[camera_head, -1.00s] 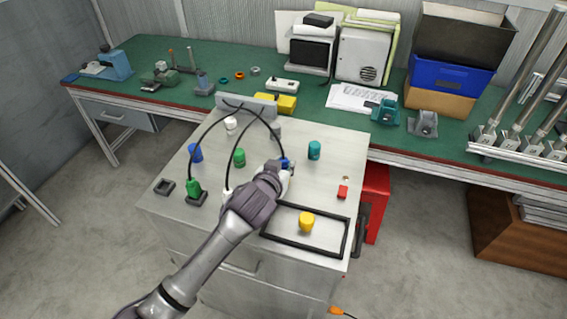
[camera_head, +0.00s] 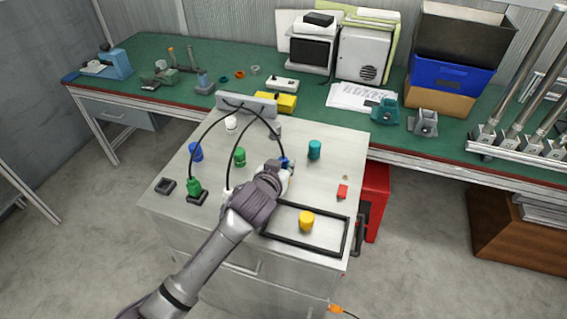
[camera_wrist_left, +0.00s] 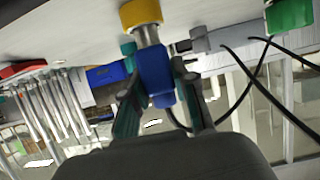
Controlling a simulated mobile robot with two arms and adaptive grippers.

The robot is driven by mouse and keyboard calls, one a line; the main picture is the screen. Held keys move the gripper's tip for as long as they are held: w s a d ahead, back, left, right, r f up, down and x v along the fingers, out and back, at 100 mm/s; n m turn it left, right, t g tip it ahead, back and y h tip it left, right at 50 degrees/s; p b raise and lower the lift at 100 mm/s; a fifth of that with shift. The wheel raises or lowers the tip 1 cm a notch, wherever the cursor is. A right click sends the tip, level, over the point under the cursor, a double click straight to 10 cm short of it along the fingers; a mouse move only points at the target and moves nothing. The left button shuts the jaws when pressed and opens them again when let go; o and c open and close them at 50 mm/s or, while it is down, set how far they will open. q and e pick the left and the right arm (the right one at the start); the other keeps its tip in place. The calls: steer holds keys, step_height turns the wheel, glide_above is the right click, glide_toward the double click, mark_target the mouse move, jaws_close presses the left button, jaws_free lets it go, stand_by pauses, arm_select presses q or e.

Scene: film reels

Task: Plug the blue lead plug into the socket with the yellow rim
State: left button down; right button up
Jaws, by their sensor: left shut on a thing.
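The blue lead plug (camera_wrist_left: 155,76) is between the fingers of my left gripper (camera_wrist_left: 162,92), which is shut on it. In the head view, only a bit of blue (camera_head: 284,161) shows beyond the left gripper (camera_head: 283,176). In the wrist view, which looks upside down, the plug's metal end (camera_wrist_left: 146,36) meets a yellow ring (camera_wrist_left: 140,12) at the table surface, apparently the socket's yellow rim. The two look lined up. How deep the metal end sits is hidden. The gripper covers this spot in the head view. My right gripper is not in view.
Blue (camera_head: 195,151), green (camera_head: 239,157) and teal (camera_head: 314,150) pieces stand nearby. A yellow piece (camera_head: 306,221) stands inside a black frame (camera_head: 346,236). A red block (camera_head: 342,191) lies to the right.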

arm_select(q)
steer(key=shift+f+b, duration=0.3)
steer(key=shift+f, duration=0.2)
steer(key=c, duration=1.2)
jaws_free()
steer(key=shift+r, duration=0.1)
steer(key=shift+s+a+r+p, duration=0.15)
steer(key=shift+s+r+p, duration=0.15)
steer(key=shift+s+p, duration=0.3)
steer(key=p+v, duration=0.3)
steer(key=v, duration=0.1)
steer(key=shift+p+v, duration=2.1)
steer(key=shift+v, duration=0.8)
steer(key=shift+f, duration=0.15)
